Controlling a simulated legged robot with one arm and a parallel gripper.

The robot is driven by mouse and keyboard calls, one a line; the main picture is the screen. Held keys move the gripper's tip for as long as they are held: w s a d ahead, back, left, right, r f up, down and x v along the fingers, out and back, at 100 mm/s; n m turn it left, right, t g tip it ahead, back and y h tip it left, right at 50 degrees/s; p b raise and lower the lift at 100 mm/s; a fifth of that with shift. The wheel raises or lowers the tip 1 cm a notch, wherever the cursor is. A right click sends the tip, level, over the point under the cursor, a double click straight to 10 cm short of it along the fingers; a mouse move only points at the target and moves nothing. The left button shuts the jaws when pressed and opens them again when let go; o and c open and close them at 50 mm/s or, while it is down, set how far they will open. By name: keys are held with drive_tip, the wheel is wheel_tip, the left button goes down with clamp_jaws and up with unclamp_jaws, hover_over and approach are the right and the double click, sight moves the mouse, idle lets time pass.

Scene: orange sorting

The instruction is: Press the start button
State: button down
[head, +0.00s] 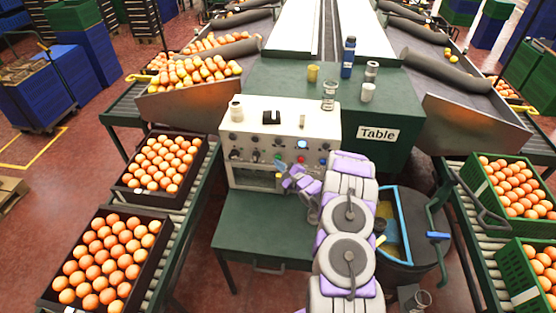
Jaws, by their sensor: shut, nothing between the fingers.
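The control box (250,112) is cream and stands on a green bench. Its front face carries several knobs and buttons, a small lit blue one (302,144) and a red one (301,160). A small green button (279,158) is on the same face, just above and left of my gripper; no label on it can be read. My gripper (285,181), with purple and grey parts, is shut and empty in front of the lower right part of the panel. I cannot tell whether its tips touch the panel.
A dark green table (270,82) behind the box holds a blue bottle (348,58), cups and a jar. Crates of oranges (160,160) stand on roller conveyors at left and right. A dark round bin (405,265) stands right of my arm. The lower green bench top (262,220) is clear.

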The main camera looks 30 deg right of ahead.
drive_tip(key=shift+w+d, duration=0.25)
drive_tip(key=shift+w, duration=0.05)
idle(0.4)
drive_tip(key=shift+s+a, duration=0.1)
drive_tip(key=shift+s, duration=0.05)
drive_tip(key=shift+s+a+p, duration=0.35)
drive_tip(key=shift+s+a, duration=0.1)
drive_tip(key=shift+s, duration=0.2)
drive_tip(key=s+a, duration=0.1)
drive_tip(key=s, duration=0.1)
drive_tip(key=s+a+p, duration=0.1)
drive_tip(key=s+a, duration=0.1)
drive_tip(key=shift+s, duration=0.1)
idle(0.6)
drive_tip(key=shift+r, duration=0.1)
idle(0.5)
